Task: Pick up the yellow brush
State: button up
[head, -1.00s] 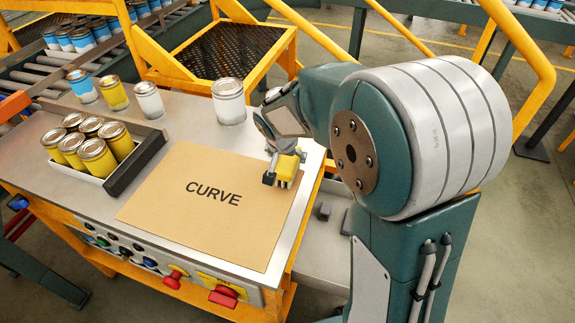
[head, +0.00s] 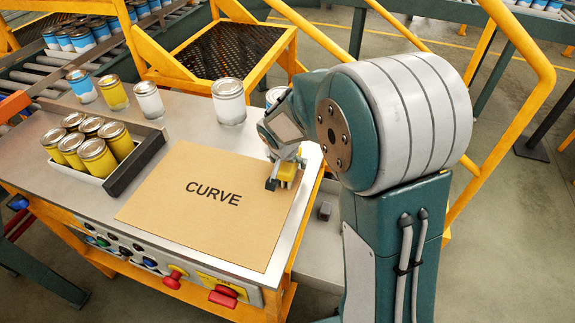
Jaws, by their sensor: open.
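The yellow brush (head: 287,173) stands on the right side of the tan sheet marked CURVE (head: 160,205), near the sheet's far right corner. Pale bristles show along its lower part. My gripper (head: 279,178) is open and right at the brush, with a dark finger at its left front side. The wrist and the other finger partly hide the brush. I cannot tell whether the fingers touch it.
An open tray (head: 133,166) of several yellow cans stands on the left of the metal table (head: 205,140). Blue, yellow and white cans line the back, with a larger white can (head: 229,103) nearer the gripper. Red and colored buttons line the front panel.

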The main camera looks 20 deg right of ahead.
jog(key=c, duration=1.1)
jog(key=shift+c, duration=0.2)
